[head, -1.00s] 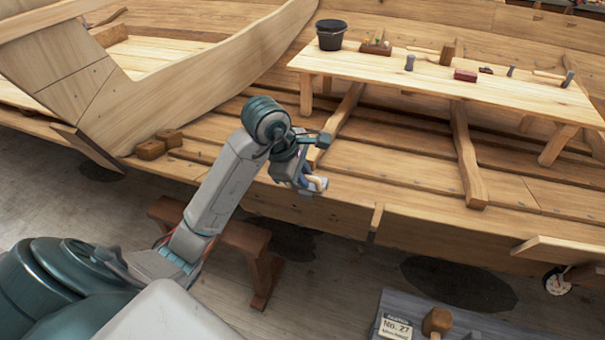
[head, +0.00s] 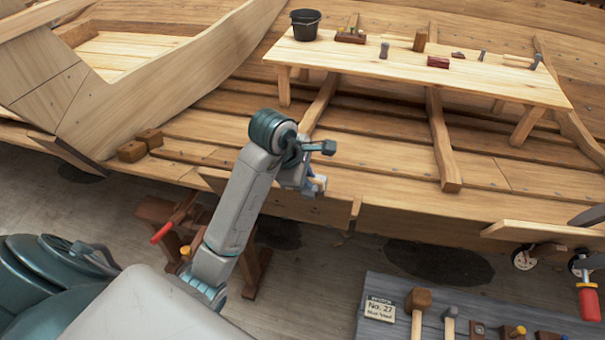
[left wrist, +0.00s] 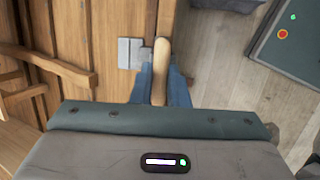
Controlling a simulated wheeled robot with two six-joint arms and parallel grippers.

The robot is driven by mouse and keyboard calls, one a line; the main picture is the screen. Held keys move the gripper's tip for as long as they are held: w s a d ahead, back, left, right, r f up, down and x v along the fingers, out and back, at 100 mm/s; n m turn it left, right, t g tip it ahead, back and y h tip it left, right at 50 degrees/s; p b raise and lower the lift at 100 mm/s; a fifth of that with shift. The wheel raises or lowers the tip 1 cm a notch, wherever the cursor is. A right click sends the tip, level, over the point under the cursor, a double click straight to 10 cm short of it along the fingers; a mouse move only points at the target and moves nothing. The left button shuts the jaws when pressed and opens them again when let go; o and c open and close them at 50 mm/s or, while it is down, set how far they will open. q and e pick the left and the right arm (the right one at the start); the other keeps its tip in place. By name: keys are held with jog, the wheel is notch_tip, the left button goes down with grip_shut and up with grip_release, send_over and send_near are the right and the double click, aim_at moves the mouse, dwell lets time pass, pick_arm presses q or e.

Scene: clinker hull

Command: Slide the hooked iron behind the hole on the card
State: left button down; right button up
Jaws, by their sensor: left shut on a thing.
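My left gripper (head: 315,186) is at the near edge of the boat's planking. It is shut on a tool with a pale wooden handle (left wrist: 160,62), which stands between its blue fingers in the left wrist view. A flat grey metal piece (left wrist: 130,53) shows beside the handle; I cannot tell whether it belongs to the tool or whether it is hooked. A card reading No. 27 (head: 379,310) lies at the left end of the grey bench (head: 367,335) at the bottom right. Its hole is too small to make out. My right gripper is not in view.
On the grey bench are a wooden mallet (head: 417,301), a hammer (head: 449,318) and other tools. A plank table (head: 400,75) with a black bucket (head: 305,24) stands inside the hull. A red-handled clamp (head: 161,233) is by the trestle (head: 150,211). Floor shows between trestle and bench.

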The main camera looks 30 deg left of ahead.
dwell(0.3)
pick_arm(q)
jog(key=shift+w+d, duration=0.1)
jog(key=shift+d, duration=0.3)
jog(key=shift+w+d, duration=0.1)
jog(key=shift+d, duration=0.15)
jog(key=shift+r+p, duration=0.1)
jog(key=shift+p, duration=0.2)
jog(key=c, duration=1.3)
grip_release()
